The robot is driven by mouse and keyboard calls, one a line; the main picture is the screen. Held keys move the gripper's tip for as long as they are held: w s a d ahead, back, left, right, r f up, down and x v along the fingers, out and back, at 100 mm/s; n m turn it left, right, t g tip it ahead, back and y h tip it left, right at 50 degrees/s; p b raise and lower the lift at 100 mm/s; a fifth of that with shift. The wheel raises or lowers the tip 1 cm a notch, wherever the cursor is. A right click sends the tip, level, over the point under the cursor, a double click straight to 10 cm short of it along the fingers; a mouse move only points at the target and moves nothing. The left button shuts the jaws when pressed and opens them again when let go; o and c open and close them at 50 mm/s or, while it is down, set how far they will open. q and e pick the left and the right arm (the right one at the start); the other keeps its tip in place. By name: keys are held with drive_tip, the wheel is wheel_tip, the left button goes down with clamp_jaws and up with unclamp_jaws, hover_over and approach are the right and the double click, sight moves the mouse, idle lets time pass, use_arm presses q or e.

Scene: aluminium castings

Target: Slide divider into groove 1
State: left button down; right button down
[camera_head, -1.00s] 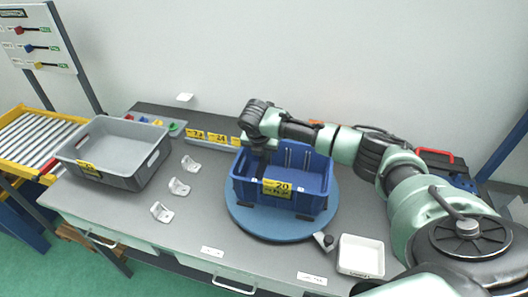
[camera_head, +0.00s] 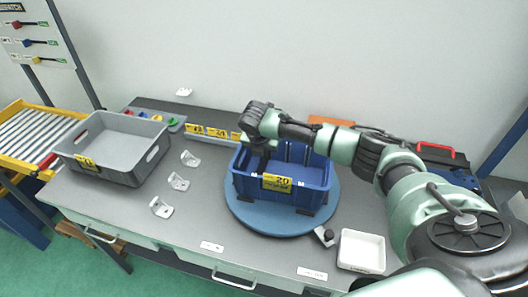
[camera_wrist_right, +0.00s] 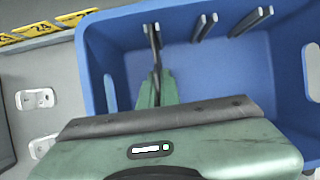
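The blue crate (camera_head: 310,197), with a yellow label marked 20, stands on a round blue turntable (camera_head: 262,222). Its far inner wall has pairs of ribs that form grooves; the middle pair (camera_wrist_right: 205,26) and right pair (camera_wrist_right: 250,22) stand empty in the right wrist view. My right gripper (camera_wrist_right: 156,92) reaches down inside the crate's left part, shut on a thin dark divider (camera_wrist_right: 154,50) seen edge-on. The divider's far edge lies at the leftmost rib pair; how deep it sits is hidden. In the head view the gripper (camera_head: 260,158) hides most of it. My left gripper is not in view.
A grey bin (camera_head: 125,172) stands left, with several white brackets (camera_head: 179,182) beside it. A white tray (camera_head: 361,251) lies at the right front, near a dark clamp at the turntable's edge (camera_head: 324,236). Yellow numbered labels (camera_head: 216,133) stand behind. The front middle bench is clear.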

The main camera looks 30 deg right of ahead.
drive_tip(key=shift+f, duration=0.15)
drive_tip(key=c, duration=2.1)
unclamp_jaws()
drive_tip(key=o, duration=0.5)
drive_tip(key=shift+o, duration=0.2)
drive_tip(key=b+v, duration=0.2)
drive_tip(key=v, duration=0.5)
drive_tip(key=shift+s+a+r, duration=0.15)
drive_tip(key=shift+r, duration=0.15)
